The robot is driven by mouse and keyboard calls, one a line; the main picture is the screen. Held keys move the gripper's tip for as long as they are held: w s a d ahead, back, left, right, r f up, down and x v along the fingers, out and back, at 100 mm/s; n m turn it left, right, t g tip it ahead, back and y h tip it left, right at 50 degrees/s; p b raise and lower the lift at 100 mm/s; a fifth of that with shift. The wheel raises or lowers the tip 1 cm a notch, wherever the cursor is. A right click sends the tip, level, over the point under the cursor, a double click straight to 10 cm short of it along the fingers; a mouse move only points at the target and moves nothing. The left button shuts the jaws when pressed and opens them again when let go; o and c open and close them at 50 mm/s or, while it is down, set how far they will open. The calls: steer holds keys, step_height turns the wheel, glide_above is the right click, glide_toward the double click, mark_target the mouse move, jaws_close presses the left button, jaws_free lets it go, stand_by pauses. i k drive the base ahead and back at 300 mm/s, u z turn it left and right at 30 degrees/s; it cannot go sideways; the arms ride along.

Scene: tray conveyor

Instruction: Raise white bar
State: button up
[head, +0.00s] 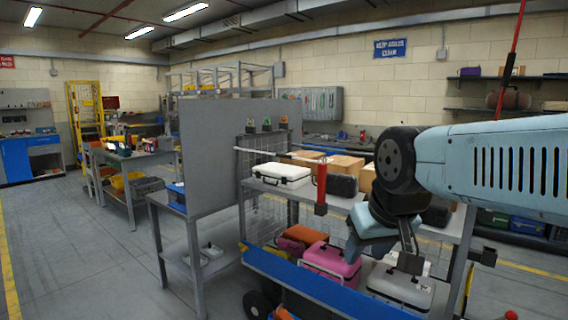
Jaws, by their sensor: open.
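A thin white bar (280,154) runs nearly level across the upper front of a metal rack. My arm hides part of the rack's right side.
The rack's upper shelf holds a white case (281,175) and cardboard boxes (333,163). Below, behind a blue front rail (300,280), are a pink case (331,262) and a white case (400,287). A grey panel (212,150) stands left.

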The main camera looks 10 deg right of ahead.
mark_target(278, 154)
steer(key=u, duration=0.55)
steer(key=i, duration=1.9)
steer(key=z, duration=0.45)
